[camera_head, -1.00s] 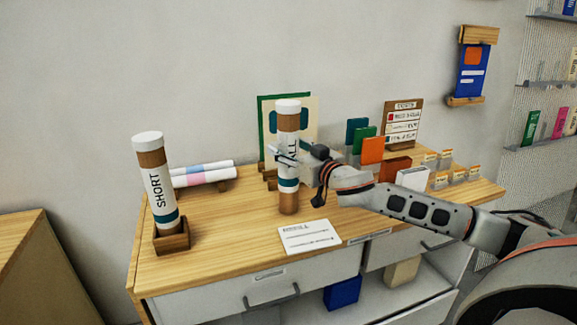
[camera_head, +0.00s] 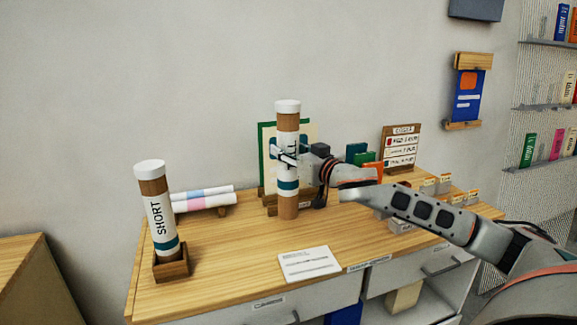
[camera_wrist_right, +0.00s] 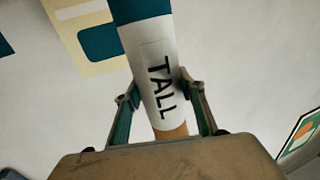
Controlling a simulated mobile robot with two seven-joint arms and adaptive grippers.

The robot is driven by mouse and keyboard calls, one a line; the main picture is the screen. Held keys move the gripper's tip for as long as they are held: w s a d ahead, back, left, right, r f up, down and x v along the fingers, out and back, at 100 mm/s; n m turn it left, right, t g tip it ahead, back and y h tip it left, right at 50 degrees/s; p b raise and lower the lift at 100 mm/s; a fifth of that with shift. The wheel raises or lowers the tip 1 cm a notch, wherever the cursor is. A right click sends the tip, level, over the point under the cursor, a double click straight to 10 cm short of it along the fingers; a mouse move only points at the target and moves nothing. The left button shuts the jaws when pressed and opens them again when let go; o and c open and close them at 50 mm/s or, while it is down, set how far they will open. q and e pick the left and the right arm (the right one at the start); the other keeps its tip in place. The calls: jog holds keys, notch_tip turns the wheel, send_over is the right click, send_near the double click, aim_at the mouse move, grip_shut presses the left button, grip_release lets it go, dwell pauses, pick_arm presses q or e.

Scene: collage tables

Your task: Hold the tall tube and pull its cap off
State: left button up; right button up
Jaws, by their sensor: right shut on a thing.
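The tall tube (camera_head: 288,205) stands upright near the middle of the wooden table, brown with a white label and a teal band. Its white cap (camera_head: 288,107) sits on top. My right gripper (camera_head: 286,155) is shut on the tube at its label, below the cap. The right wrist view shows the tube's label reading TALL (camera_wrist_right: 160,85) between the two fingers (camera_wrist_right: 160,100). I cannot tell whether the tube's base touches the table. My left gripper is not in view.
The short tube (camera_head: 160,222) stands in a wooden holder (camera_head: 172,268) at the table's left. Rolled papers (camera_head: 203,198) lie behind it. A white card (camera_head: 309,264) lies in front of the tall tube. Boards, colored boxes and small cards stand at the back right.

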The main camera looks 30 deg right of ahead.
aim_at(288, 102)
notch_tip(288, 102, up, 13)
jog(key=shift+f+p, duration=0.2)
jog(key=shift+p, duration=0.8)
jog(key=o, duration=0.8)
jog(key=shift+c, duration=0.2)
jog(key=c, duration=0.8)
jog(key=shift+f, duration=0.1)
